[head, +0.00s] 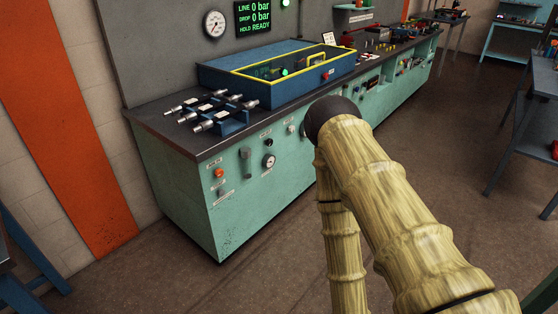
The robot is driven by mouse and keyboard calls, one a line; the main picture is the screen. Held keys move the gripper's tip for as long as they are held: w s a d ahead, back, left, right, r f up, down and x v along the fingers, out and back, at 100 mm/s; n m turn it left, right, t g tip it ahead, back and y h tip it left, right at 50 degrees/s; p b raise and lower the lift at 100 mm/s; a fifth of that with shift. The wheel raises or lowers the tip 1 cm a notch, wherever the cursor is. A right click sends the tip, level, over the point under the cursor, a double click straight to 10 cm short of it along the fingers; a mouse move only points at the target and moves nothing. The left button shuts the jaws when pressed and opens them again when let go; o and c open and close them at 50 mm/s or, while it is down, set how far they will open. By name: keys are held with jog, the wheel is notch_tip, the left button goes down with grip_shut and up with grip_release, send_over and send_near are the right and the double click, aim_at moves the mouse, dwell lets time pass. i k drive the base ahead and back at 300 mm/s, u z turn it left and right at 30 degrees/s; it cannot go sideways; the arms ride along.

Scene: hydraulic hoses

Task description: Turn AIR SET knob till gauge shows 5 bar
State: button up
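A teal test bench has a front panel with small controls whose labels are too small to read. A small white round gauge (269,160) sits on this panel; its reading is too small to tell. A dark round knob (268,142) is just above it, and a pale knob (291,130) is to its upper right. I cannot tell which is AIR SET. My arm, in a yellowish ribbed sleeve, reaches in from the lower right and covers part of the bench front. My gripper is not in view.
A green display (260,17) reads LINE 0 bar, DROP 0 bar, HOLD READY. A larger gauge (214,24) is beside it. A blue box with a yellow rim (279,65) and hose fittings (212,111) stand on the bench top. The floor (262,250) in front is clear.

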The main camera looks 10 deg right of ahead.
aim_at(269, 142)
jog(key=u, duration=0.55)
jog(key=k, duration=0.15)
jog(key=z, duration=1.45)
jog(key=i, duration=1.8)
jog(key=u, duration=0.9)
